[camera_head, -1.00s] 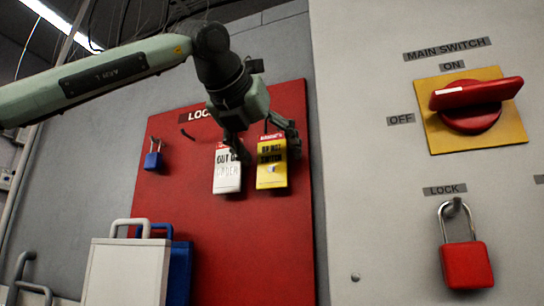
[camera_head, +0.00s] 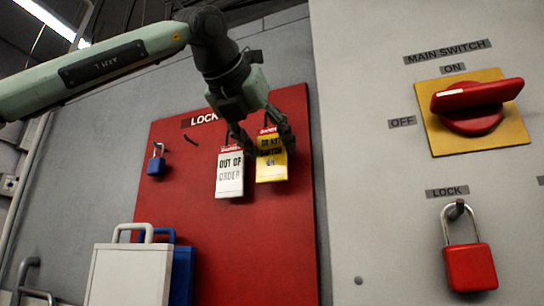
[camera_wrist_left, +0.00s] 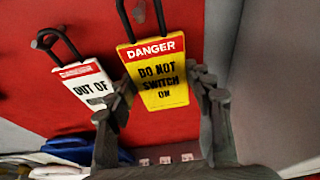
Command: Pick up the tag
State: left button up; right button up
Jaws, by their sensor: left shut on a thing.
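The yellow tag (camera_head: 271,168) reads "DO NOT SWITCH ON" under a red DANGER band and has a black loop at its top. It also shows in the left wrist view (camera_wrist_left: 162,85). My left gripper (camera_head: 263,138) is shut on this yellow tag, with one finger at each side edge in the left wrist view (camera_wrist_left: 165,92). Whether its loop still touches a hook I cannot tell. A white tag (camera_head: 230,178) reading "OUT OF ORDER" hangs just left of it, close to my left finger. My right gripper is not in view.
Both tags are in front of a red lock board (camera_head: 240,245). A blue padlock (camera_head: 156,165) hangs on its left. A white case (camera_head: 128,275) and a blue case (camera_head: 182,275) stand below. The grey cabinet at right carries a red main switch (camera_head: 470,115) and a red padlock (camera_head: 470,268).

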pick_arm(q)
jog(key=s+a+b, duration=0.1)
jog(key=s+a, duration=0.2)
jog(key=s, duration=0.4)
jog(key=s+a+b, duration=0.2)
jog(key=s+a, duration=0.1)
jog(key=s, duration=0.5)
jog(key=shift+a, duration=0.2)
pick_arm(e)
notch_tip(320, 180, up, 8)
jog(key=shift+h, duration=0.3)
pick_arm(q)
jog(key=shift+f, duration=0.1)
